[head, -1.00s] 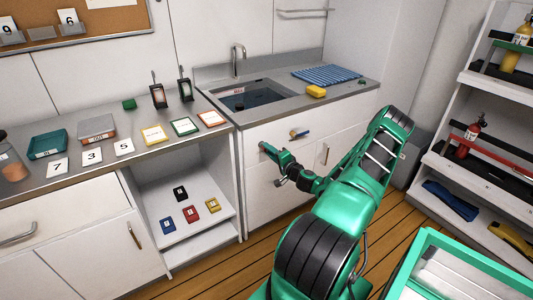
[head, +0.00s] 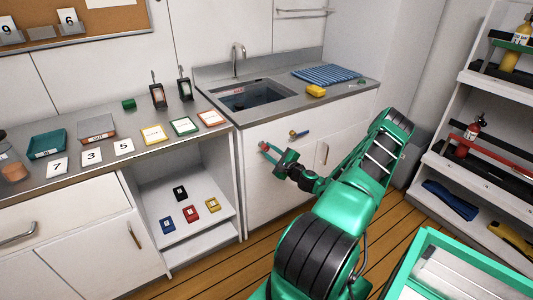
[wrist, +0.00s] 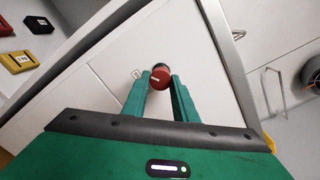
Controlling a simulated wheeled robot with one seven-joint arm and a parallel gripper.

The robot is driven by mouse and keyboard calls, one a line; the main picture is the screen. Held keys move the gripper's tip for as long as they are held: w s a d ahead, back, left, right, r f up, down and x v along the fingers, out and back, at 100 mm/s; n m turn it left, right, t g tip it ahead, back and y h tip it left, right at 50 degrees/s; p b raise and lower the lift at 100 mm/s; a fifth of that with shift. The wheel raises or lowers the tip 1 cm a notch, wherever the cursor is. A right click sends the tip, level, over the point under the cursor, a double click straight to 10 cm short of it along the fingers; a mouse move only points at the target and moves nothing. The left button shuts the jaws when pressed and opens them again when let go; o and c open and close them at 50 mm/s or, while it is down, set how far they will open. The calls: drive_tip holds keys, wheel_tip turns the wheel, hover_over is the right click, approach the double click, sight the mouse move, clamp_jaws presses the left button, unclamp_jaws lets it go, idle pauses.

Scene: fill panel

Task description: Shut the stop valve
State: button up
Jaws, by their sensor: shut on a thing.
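A round red knob (wrist: 159,78) with a small pale mark sits on the white cabinet front below the sink. It also shows in the head view (head: 265,147). My gripper (wrist: 160,84) is shut on it, with one green fingertip on each side. In the head view my gripper (head: 271,152) reaches the cabinet front from the right. I cannot tell by label which of the two is the stop valve.
The sink (head: 247,98) with its tap (head: 237,60) is above the knob. A yellow sponge (head: 316,91) and a blue mat (head: 328,74) lie on the counter. Left is an open shelf (head: 190,231) with several coloured blocks. The floor (head: 262,260) beside my arm is clear.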

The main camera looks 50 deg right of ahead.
drive_tip(key=m, duration=0.6)
drive_tip(key=shift+a+f+t, duration=0.15)
drive_tip(key=shift+f+t, duration=0.1)
drive_tip(key=shift+t, duration=0.05)
drive_tip(key=m, duration=0.6)
drive_tip(key=shift+a+f+m, duration=0.1)
drive_tip(key=shift+m, duration=0.3)
drive_tip(key=m, duration=0.6)
drive_tip(key=shift+a+m, duration=0.1)
drive_tip(key=shift+m, duration=0.2)
drive_tip(key=m, duration=0.5)
drive_tip(key=shift+a+m+h, duration=0.1)
drive_tip(key=shift+m+h, duration=0.3)
drive_tip(key=o, duration=1)
drive_tip(key=shift+w, duration=0.1)
drive_tip(key=shift+o, duration=0.2)
